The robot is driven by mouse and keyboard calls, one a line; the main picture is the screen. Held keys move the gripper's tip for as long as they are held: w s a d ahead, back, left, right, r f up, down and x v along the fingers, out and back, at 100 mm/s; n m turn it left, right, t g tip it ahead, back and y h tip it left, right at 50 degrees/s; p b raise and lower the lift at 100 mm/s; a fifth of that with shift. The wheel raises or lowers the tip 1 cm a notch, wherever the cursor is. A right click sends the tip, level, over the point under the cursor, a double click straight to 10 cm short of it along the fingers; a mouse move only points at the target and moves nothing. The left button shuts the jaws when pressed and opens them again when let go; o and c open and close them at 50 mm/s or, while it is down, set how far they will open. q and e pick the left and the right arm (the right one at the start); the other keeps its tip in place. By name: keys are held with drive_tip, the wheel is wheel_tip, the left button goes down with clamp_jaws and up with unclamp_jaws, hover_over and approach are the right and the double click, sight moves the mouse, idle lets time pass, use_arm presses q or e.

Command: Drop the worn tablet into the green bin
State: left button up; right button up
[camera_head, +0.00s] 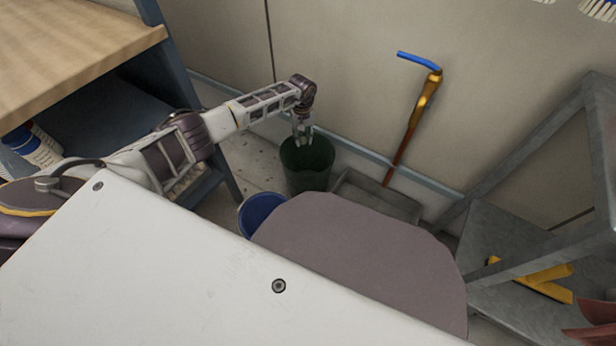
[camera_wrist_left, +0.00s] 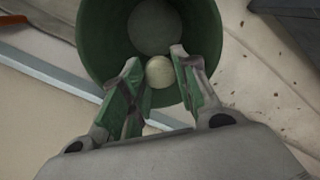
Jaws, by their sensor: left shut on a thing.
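The green bin (camera_head: 308,172) stands on the floor by the wall in the head view. My left gripper (camera_head: 303,138) reaches over its opening, pointing down. In the left wrist view the bin's green wall (camera_wrist_left: 97,45) surrounds the space beyond the fingers. My left gripper (camera_wrist_left: 160,78) is shut on the worn tablet (camera_wrist_left: 159,72), a round, pale, off-white thing between the fingertips. The tablet is above the bin's inside. In the head view the tablet cannot be made out.
A blue bin (camera_head: 258,212) stands in front of the green bin. A grey tray (camera_head: 385,200) lies to its right, with an orange and blue tool (camera_head: 414,118) leaning on the wall. A metal shelf (camera_head: 520,240) is at the right and a wooden-topped bench (camera_head: 75,45) at the left.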

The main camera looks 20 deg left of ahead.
use_arm(q)
drive_tip(key=shift+f, duration=0.55)
drive_tip(key=o, duration=0.8)
drive_tip(key=shift+r, duration=6)
